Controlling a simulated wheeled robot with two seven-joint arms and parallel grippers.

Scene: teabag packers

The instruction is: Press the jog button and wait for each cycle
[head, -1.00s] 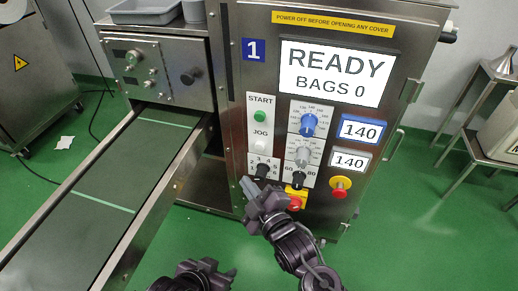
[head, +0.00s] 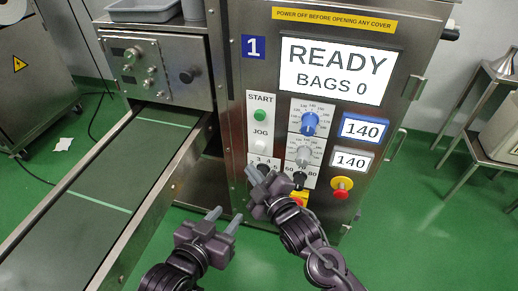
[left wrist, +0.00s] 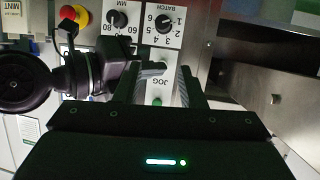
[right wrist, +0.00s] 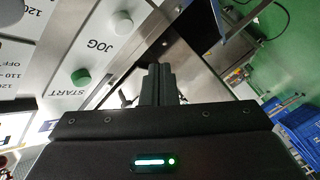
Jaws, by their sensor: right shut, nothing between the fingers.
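The jog button (head: 260,145) is a white round button under the green START button (head: 260,115) on the machine's front panel. It also shows in the right wrist view (right wrist: 123,22), left of the fingers. My right gripper (head: 257,177) is shut and empty, just below the jog button, in front of the batch dial and apart from the button. My left gripper (head: 224,218) is open and empty, lower and to the left of the right one. In the left wrist view its parted fingers point toward the JOG label. The screen (head: 337,72) reads READY, BAGS 0.
A conveyor (head: 95,205) runs along the left. Blue and white dials (head: 308,123) sit right of the jog button. A steel table stands far right.

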